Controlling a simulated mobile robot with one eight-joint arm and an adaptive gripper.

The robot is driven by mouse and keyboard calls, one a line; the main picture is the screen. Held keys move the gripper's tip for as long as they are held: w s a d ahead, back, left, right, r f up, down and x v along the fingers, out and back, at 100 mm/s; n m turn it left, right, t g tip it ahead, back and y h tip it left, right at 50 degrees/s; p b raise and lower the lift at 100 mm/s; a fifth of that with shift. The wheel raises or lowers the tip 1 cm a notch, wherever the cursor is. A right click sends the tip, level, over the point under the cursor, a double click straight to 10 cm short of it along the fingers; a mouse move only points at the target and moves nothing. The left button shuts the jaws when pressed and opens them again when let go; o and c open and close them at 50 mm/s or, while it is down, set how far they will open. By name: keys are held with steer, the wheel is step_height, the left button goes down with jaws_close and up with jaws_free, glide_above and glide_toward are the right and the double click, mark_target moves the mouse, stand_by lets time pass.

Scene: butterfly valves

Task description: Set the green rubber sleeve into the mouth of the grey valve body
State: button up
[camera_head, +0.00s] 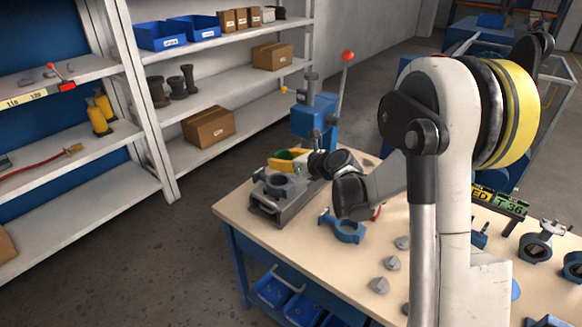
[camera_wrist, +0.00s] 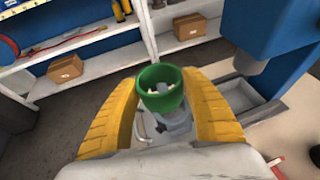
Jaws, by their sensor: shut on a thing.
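The green rubber sleeve (camera_wrist: 161,101) is held between the two yellow fingers of my gripper (camera_wrist: 160,82) in the wrist view. Its open end faces the camera, and grey shapes show through it. In the head view my gripper (camera_head: 286,160) is above the back left part of the workbench, with a bit of green between its fingers. The grey valve body (camera_head: 279,187) sits in a grey fixture (camera_head: 267,207), just below my gripper. Part of a grey object, likely the valve body (camera_wrist: 176,133), shows beneath the sleeve in the wrist view. The sleeve's lower end is hidden.
A blue press (camera_head: 313,117) with a red-knobbed lever stands behind the fixture. A blue-grey valve ring (camera_head: 347,229) and several grey discs (camera_head: 392,263) lie on the workbench (camera_head: 300,245). More valve parts (camera_head: 536,246) lie at right. Shelves stand at left across clear floor.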

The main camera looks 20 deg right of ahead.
steer(key=shift+n+y, duration=0.3)
steer(key=shift+w+a+f+b, duration=0.15)
steer(key=shift+w+f+b, duration=0.5)
steer(key=shift+f, duration=0.75)
steer(key=shift+w+a+f+b, duration=0.1)
steer(key=shift+w+f+b, duration=0.55)
steer(key=shift+f, duration=0.75)
steer(key=shift+w+a+f+b, duration=0.15)
steer(key=shift+w+f+b, duration=0.5)
steer(key=shift+f, duration=0.75)
steer(key=shift+s, duration=0.1)
steer(key=shift+s+f+b, duration=0.15)
steer(key=shift+f+b, duration=0.6)
steer(key=shift+b, duration=0.4)
steer(key=o, duration=1.2)
steer(key=shift+r+p, duration=0.35)
steer(key=shift+r, duration=0.15)
step_height(320, 180, up, 6)
steer(key=p, duration=0.3)
steer(key=shift+p, duration=0.3)
